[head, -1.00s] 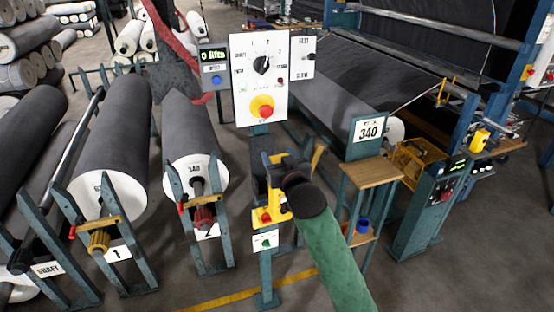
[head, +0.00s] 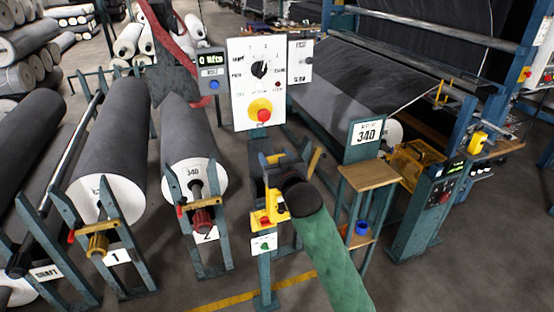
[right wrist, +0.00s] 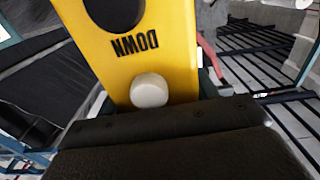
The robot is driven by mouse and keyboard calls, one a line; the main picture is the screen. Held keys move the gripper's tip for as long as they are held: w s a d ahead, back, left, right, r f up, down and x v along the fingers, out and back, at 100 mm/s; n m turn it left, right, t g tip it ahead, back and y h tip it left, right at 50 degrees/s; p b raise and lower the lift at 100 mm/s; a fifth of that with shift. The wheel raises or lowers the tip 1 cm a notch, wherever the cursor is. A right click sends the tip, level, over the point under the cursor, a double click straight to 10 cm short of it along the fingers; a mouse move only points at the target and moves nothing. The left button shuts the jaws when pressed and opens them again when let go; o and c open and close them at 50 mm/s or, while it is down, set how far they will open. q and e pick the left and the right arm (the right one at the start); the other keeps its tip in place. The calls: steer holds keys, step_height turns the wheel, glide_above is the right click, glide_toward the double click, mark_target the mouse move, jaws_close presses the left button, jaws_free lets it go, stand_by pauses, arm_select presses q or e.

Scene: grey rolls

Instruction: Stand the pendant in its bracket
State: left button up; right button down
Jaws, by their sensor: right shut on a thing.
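The pendant is a yellow control box; in the right wrist view (right wrist: 185,55) it shows a black round button, a white button and the upside-down word DOWN. My right gripper (head: 270,182) is shut on it, in front of the teal post below the white control panel. In the head view part of the yellow pendant (head: 280,207) shows beside the dark gripper, near a red button on yellow. My gripper and wrist hide much of this spot. I cannot make out the bracket clearly or tell whether the pendant touches it. My left gripper is out of view.
The white control panel (head: 258,85) stands just above my right gripper. A small wooden shelf (head: 371,176) is close on the right. Grey rolls (head: 195,150) lie in teal stands on the left. The floor in front is mostly clear, with a yellow line (head: 230,299).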

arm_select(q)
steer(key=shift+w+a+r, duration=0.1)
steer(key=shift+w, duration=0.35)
arm_select(e)
steer(key=x, duration=0.7)
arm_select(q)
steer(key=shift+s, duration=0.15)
arm_select(e)
steer(key=shift+w, duration=0.1)
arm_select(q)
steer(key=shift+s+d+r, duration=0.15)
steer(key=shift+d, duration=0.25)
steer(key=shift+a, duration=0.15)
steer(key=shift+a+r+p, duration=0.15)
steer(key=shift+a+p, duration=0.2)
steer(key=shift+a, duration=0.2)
